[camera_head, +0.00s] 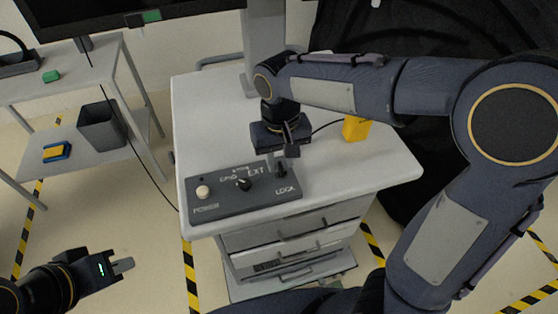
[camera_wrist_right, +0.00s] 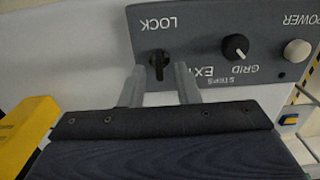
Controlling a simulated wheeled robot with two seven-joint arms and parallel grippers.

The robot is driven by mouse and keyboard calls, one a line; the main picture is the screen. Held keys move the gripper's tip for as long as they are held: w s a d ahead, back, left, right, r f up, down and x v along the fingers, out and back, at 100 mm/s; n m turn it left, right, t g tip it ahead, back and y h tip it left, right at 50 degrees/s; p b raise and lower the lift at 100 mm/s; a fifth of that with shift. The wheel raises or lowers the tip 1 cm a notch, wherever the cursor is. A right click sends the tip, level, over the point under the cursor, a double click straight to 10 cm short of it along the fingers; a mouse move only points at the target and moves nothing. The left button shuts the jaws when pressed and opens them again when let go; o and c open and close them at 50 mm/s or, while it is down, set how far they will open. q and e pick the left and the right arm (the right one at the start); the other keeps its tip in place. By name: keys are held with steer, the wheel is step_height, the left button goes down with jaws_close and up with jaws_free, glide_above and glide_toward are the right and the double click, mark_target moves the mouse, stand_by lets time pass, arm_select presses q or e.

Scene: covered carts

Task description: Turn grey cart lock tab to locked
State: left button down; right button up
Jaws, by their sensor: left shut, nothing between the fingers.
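The light grey cart (camera_head: 205,110) carries a dark control panel (camera_head: 225,204) at its front edge. The lock tab (camera_head: 281,170) is a small black knob above the word LOCK at the panel's right end. In the right wrist view the lock tab (camera_wrist_right: 158,62) has its long side roughly upright in the picture. My right gripper (camera_head: 284,158) is over that end, pointing down. Its two fingers (camera_wrist_right: 159,72) stand apart, one on each side of the tab, with visible gaps. My left gripper (camera_head: 123,265) is shut and empty, low at the left, away from the cart.
The panel also has a selector knob (camera_head: 243,184) and a white power button (camera_head: 203,191). A monitor post (camera_head: 264,45) rises at the back. A side table (camera_head: 85,75) stands left.

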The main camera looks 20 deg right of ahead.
steer(key=shift+f, duration=0.7)
jaws_close()
